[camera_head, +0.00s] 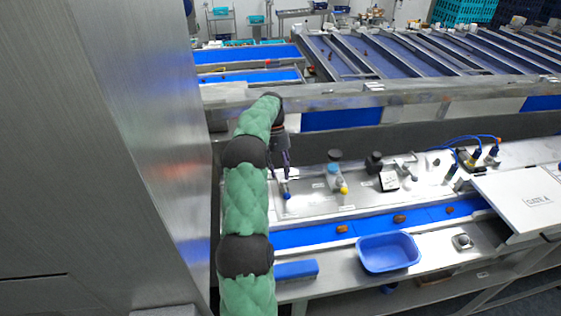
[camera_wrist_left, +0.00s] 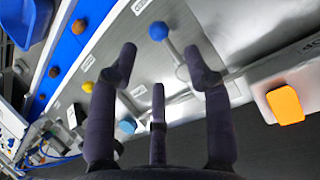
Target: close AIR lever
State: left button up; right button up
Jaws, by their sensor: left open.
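A lever with a blue ball knob (camera_head: 287,196) stands on the steel panel at the left. It also shows in the left wrist view (camera_wrist_left: 158,31), its pale stem running toward the right-hand fingertip. A second lever has a yellow knob (camera_head: 344,190), also in the left wrist view (camera_wrist_left: 88,87). I cannot read which label says AIR. My left gripper (camera_head: 279,172) is open and points down just above and behind the blue knob. In the left wrist view its fingertips (camera_wrist_left: 160,56) straddle the line to the knob; whether they touch the stem is unclear. My right gripper is out of view.
A blue belt (camera_head: 370,224) with several dates runs in front of the steel panel (camera_head: 312,206). A blue bin (camera_head: 388,238) stands before it. A white GATE A cover (camera_head: 525,198) is at the right. An orange block (camera_wrist_left: 285,104) sits at the wrist view's right.

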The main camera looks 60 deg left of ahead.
pick_arm(q)
jog(key=shift+v, duration=1.9)
jog(key=shift+f, duration=0.1)
